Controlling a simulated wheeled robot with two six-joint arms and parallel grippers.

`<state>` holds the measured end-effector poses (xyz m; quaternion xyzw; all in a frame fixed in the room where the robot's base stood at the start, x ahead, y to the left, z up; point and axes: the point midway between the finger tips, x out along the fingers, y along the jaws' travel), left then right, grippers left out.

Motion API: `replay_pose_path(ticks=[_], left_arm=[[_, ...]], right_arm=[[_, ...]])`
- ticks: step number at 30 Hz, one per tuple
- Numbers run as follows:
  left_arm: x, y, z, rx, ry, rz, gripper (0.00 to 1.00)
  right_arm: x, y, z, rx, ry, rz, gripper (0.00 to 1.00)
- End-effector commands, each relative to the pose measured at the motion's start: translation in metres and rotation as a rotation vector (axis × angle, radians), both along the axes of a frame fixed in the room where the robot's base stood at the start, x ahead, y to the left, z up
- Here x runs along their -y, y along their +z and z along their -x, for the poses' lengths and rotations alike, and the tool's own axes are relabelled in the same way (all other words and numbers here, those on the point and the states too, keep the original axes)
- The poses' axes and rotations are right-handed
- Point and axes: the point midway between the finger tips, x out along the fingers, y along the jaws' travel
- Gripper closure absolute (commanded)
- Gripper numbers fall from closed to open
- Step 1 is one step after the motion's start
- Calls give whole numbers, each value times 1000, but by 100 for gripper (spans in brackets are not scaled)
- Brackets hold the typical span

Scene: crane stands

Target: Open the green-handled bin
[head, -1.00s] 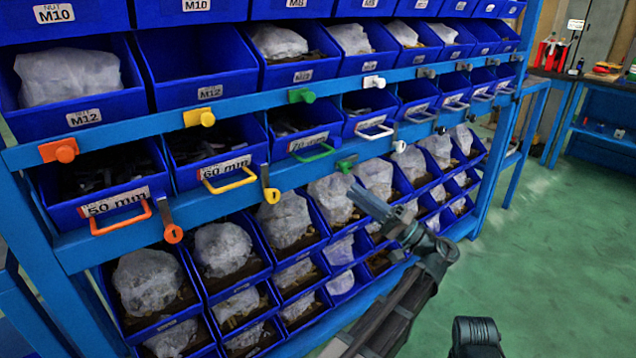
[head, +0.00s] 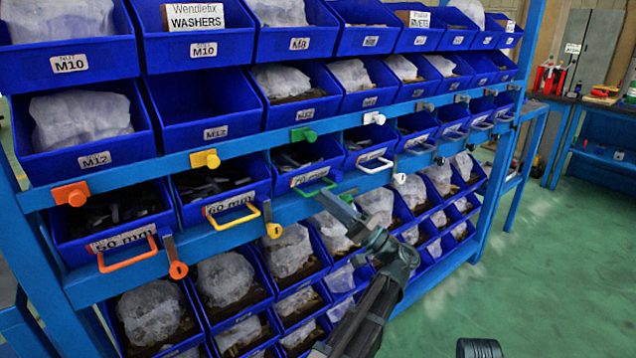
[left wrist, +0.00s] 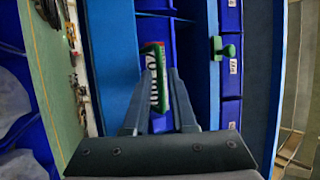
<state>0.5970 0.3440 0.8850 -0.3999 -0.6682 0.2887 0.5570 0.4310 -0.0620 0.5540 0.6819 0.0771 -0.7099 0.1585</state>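The green-handled bin (head: 306,163) is a blue bin in the row between the two blue rails, level with its neighbours. Its green handle (head: 314,185) hangs at its front; the handle also shows in the left wrist view (left wrist: 159,48). A green knob (head: 303,134) sits on the rail above, and a green latch piece shows beside my gripper, partly covered. My left gripper (head: 325,196) is just below and right of the handle. In the left wrist view its two fingers (left wrist: 160,73) stand apart, with the handle and bin label ahead between them. Contact cannot be told.
Orange (head: 127,250) and yellow (head: 232,214) handled bins stand to the left, a white-handled one (head: 375,163) to the right. The lower rail carries orange (head: 177,269) and yellow (head: 273,230) latches. Green floor (head: 530,270) is free at right.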

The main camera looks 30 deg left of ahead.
Motion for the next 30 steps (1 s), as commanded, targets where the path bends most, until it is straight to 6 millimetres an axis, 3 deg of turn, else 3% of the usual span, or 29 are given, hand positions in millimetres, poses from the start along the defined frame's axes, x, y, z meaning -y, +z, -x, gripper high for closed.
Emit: replay_pose_path(ticks=[7,19,23,30], left_arm=[[-23,15,2,-1,1,0,75],[-27,16,2,0,0,0,75],[-27,15,2,0,0,1,99],[-27,15,2,0,0,1,100]], right_arm=[[0,15,0,-1,-1,-2,50],[0,16,0,-1,-1,-2,50],[0,16,0,-1,-1,-2,50],[0,16,0,-1,-1,-2,50]])
